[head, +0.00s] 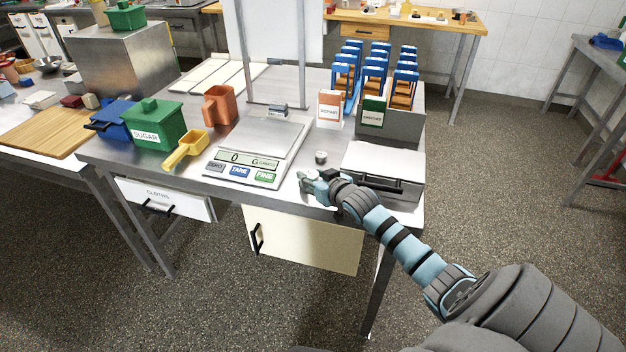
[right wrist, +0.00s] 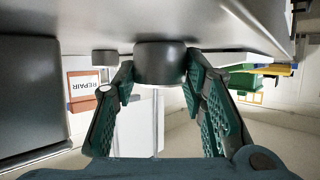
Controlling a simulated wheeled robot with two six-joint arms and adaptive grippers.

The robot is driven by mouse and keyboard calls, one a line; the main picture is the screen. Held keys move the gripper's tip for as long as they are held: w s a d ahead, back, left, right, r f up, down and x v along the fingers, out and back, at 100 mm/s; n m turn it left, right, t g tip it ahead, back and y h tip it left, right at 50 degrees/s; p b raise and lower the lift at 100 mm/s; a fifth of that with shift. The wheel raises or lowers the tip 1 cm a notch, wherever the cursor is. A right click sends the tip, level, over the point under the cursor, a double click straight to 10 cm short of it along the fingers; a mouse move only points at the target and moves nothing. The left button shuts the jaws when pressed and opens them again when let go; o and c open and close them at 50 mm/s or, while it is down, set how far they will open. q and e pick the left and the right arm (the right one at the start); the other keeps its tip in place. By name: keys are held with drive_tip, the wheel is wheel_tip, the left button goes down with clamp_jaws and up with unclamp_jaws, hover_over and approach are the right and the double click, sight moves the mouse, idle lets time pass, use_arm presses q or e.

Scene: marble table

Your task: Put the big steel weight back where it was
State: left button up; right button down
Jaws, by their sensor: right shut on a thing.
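The big steel weight (right wrist: 160,62) is a dark, short cylinder in the right wrist view, which shows the table upside down. My right gripper (right wrist: 158,82) is shut on it, one finger on each side. Its flat end is at or very near the steel tabletop; I cannot tell whether it touches. In the head view my right gripper (head: 309,181) is at the table's front edge, right of the scale, and mostly hides the weight. A smaller steel weight (head: 320,157) stands just behind it; it also shows in the right wrist view (right wrist: 104,57). My left gripper is out of view.
The scale (head: 257,140) reads 0. Right of my gripper is a grey box (head: 412,190) with a black handle. Behind stand a REPAIR card (head: 329,108), a green card (head: 372,113) and blue-orange racks (head: 345,75). A yellow scoop (head: 187,148) and green SUGAR tub (head: 155,125) are left.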

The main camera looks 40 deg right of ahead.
drive_tip(key=shift+r, duration=0.1)
drive_tip(key=c, duration=1)
unclamp_jaws()
drive_tip(key=p+v, duration=0.4)
drive_tip(key=v, duration=0.8)
